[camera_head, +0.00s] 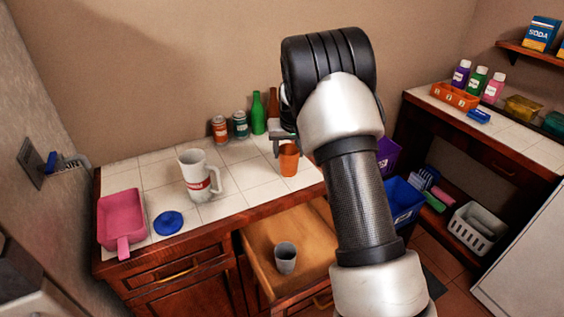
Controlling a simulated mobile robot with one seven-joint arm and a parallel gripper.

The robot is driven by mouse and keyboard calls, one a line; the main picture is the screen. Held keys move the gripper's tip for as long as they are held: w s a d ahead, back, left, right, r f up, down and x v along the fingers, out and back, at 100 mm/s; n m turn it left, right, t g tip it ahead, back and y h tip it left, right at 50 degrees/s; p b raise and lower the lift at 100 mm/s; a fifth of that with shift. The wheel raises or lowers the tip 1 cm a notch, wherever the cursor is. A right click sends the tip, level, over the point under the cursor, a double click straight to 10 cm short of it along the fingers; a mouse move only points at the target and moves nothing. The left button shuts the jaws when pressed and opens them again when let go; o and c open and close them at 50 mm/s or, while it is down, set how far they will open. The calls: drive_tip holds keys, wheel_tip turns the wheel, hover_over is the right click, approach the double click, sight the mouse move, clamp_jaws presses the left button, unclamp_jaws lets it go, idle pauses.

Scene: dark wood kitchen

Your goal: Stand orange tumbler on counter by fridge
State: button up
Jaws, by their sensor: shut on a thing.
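The orange tumbler (289,162) is upright at the right part of the white-tiled left counter (240,182). My gripper (286,145) is above it, shut on its upper part. My arm comes in from the lower right and hides part of the area to the right of the tumbler. I cannot tell whether the tumbler's base touches the tiles. A large white panel (530,240), possibly the fridge, stands at the lower right, near the second tiled counter (520,140).
A white mug (197,178), pink dustpan (122,222), blue disc (168,222), cans (220,130) and green bottle (258,115) stand on the left counter. Below, an open drawer (262,262) holds a grey cup (285,258). An orange crate (455,96) and bottles occupy the right counter's back.

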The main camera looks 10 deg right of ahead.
sight(289, 163)
drive_tip(key=shift+f, duration=2.3)
drive_tip(key=shift+f, duration=0.2)
drive_tip(key=o, duration=1.3)
